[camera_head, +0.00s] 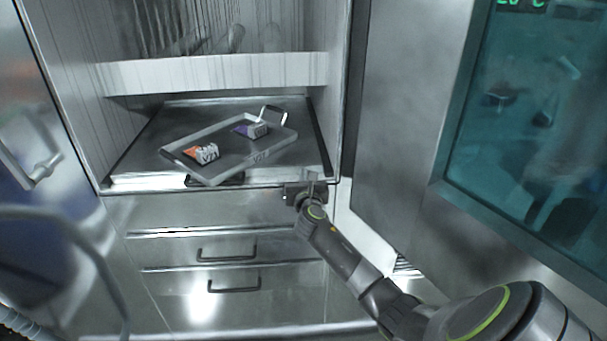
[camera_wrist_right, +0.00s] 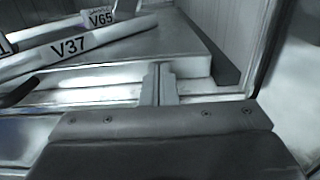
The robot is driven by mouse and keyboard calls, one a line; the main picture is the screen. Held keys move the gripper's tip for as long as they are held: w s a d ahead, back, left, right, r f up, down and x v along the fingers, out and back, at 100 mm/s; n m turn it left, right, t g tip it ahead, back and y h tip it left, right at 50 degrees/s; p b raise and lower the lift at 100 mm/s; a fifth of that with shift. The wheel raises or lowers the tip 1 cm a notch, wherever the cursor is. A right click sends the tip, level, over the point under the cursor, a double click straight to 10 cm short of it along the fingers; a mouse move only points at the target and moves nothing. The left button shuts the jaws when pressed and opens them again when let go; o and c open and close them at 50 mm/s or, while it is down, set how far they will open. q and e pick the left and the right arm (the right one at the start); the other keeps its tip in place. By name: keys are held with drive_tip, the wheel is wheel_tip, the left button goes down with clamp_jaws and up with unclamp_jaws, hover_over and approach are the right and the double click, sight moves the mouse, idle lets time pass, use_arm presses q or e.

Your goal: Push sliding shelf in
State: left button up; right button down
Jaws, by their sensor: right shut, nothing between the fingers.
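The sliding shelf (camera_head: 318,168) is a flat metal plate inside the open cabinet. Its front edge lies close to the cabinet's front opening. A grey tray (camera_head: 228,171) sits at an angle on it, holding an orange-and-white box (camera_head: 204,153) and a purple-and-white box (camera_head: 252,130). My right gripper (camera_head: 311,180) is shut and empty at the shelf's front right corner. In the right wrist view its fingertips (camera_wrist_right: 158,72) are at the shelf's front edge; whether they touch it I cannot tell. The tray's V37 label (camera_wrist_right: 69,46) shows there. My left gripper is not in view.
Drawers with dark handles (camera_head: 227,254) are below the shelf. A white ledge (camera_head: 215,72) crosses above the shelf. Another metal door with a handle (camera_head: 38,165) is at the left.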

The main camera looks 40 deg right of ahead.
sight(302, 166)
drive_tip(key=shift+w+d, duration=0.2)
drive_tip(key=shift+w, duration=0.15)
drive_tip(key=shift+w+d+b, duration=0.3)
drive_tip(key=shift+w+b, duration=0.05)
drive_tip(key=shift+w, duration=0.1)
drive_tip(key=b+x, duration=0.1)
drive_tip(key=x, duration=0.2)
drive_tip(key=shift+w, duration=0.15)
drive_tip(key=shift+r, duration=0.4)
